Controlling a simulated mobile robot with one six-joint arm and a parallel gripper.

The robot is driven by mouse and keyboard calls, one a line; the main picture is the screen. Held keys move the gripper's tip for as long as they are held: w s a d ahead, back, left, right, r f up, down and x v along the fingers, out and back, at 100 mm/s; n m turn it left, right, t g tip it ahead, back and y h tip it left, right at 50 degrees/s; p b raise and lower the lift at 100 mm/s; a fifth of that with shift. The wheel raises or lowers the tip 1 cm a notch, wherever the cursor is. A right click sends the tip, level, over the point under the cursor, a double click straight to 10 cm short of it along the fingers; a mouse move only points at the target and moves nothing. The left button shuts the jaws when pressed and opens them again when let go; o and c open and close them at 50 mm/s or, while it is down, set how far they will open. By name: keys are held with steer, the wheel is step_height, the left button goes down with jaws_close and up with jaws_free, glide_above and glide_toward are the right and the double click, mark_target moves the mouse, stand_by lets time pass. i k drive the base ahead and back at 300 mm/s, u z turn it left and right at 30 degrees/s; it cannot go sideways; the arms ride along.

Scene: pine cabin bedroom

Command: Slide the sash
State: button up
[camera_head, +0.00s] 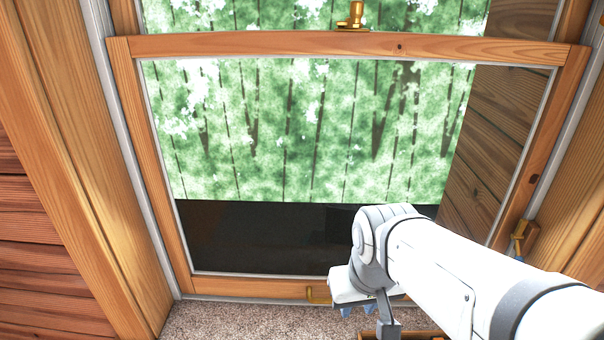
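The wooden window sash (330,44) fills the middle of the view, a pine frame around a glass pane. A brass catch (352,17) sits on its top rail. A small brass piece (317,294) shows on the bottom rail, just left of my gripper. My gripper (358,309) is low in front of the bottom rail, with blue fingertips pointing down. It is partly hidden by its own body and my arm. I cannot tell how far apart the fingers are, or whether they touch the sash. Nothing is seen held.
A speckled grey-brown surface (240,320) lies below the sash. Wide wooden casing (80,130) stands on the left, with plank wall (40,240) beyond it. A brass fitting (520,238) is on the right side of the frame. My arm covers the lower right.

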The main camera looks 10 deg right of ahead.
mark_target(568, 62)
steer(key=z, duration=1.6)
steer(key=k, duration=1.55)
steer(key=u, duration=1.1)
steer(key=i, duration=1)
steer(key=u, duration=0.1)
